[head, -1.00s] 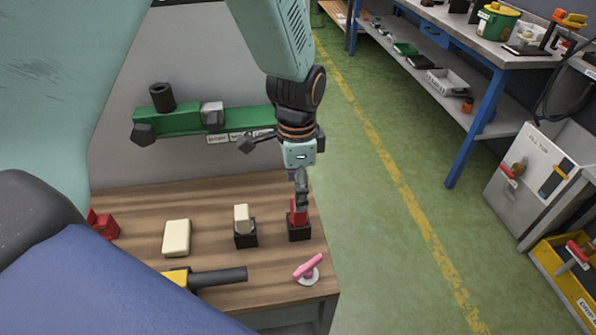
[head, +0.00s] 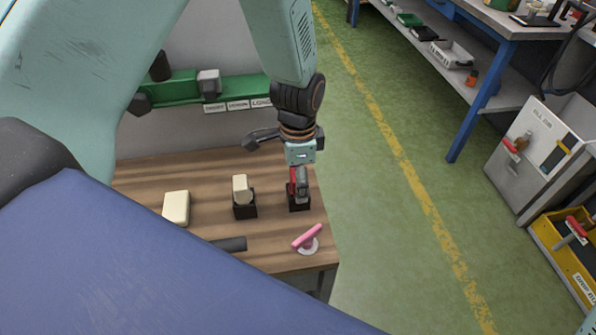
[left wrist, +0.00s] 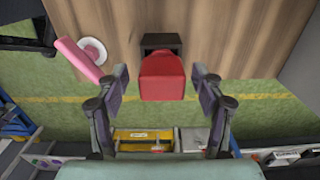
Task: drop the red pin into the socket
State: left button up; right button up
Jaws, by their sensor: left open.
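The red pin (head: 292,190) stands upright at the black socket (head: 300,206) near the table's right edge. In the left wrist view the red pin (left wrist: 162,78) shows its broad top, with part of the black socket (left wrist: 160,42) behind it; how deep it sits is hidden. My left gripper (head: 300,184) is lowered around the pin in the head view. In the left wrist view its fingers (left wrist: 162,88) are open, one on each side of the pin, with gaps between. My right gripper is out of view.
A cream block (head: 241,187) stands in another black holder (head: 245,211) to the left. Another cream block (head: 176,207) lies farther left. A green rack (head: 180,89) stands behind; green floor lies right.

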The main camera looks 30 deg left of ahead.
pick_arm(q)
jog(key=shift+a, duration=0.1)
jog(key=c, duration=1.4)
